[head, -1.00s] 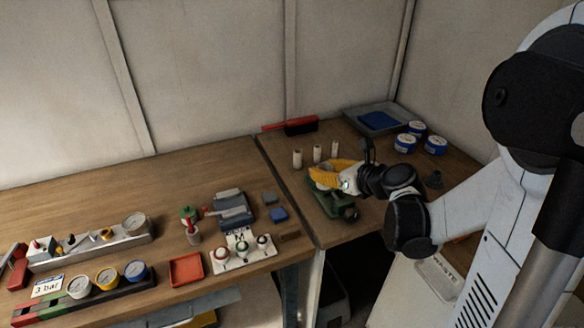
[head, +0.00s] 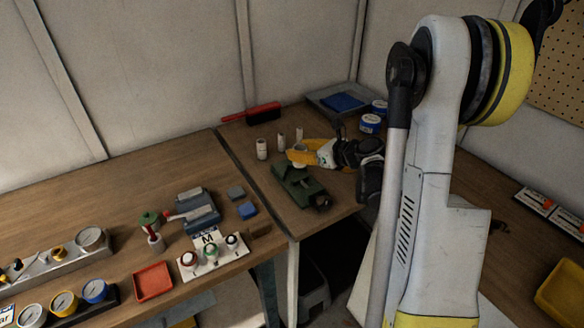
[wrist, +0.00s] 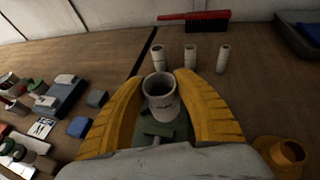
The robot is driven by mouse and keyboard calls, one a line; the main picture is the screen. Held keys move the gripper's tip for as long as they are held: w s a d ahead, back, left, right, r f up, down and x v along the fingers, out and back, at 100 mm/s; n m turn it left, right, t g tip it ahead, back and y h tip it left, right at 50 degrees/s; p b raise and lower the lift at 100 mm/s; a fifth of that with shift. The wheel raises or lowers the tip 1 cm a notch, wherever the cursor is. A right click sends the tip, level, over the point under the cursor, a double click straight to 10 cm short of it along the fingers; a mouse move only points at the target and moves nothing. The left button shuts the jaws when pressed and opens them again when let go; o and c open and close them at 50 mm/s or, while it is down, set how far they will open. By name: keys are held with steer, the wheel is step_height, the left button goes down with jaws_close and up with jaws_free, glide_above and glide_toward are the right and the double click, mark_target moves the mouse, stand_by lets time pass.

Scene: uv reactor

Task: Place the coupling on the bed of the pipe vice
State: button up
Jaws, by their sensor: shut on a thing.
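The coupling, a pale grey hollow cylinder (wrist: 161,98), stands upright between the two yellow fingers of my gripper (wrist: 162,104) in the wrist view. My gripper is shut on it. In the head view my gripper (head: 302,155) is over the far end of the green pipe vice (head: 299,188), and the coupling's pale rim (head: 299,148) shows at the fingertips. Part of the vice (wrist: 158,133) shows below the coupling in the wrist view. I cannot tell whether the coupling touches the bed, as the fingers hide its underside.
Three pale cylinders stand behind the vice, one at the left (head: 262,149). A red-and-black brush (head: 250,113) and a grey tray with a blue cloth (head: 342,102) lie further back. Blue tins (head: 371,124) stand right. An orange flanged piece (wrist: 286,153) is right of my gripper.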

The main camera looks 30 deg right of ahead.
steer(key=shift+w+a+f, duration=0.55)
steer(key=shift+w+a, duration=0.1)
steer(key=shift+a, duration=0.05)
steer(key=shift+f+b, duration=1.05)
steer(key=shift+f, duration=0.95)
steer(key=shift+f, duration=0.15)
steer(key=o, duration=1.1)
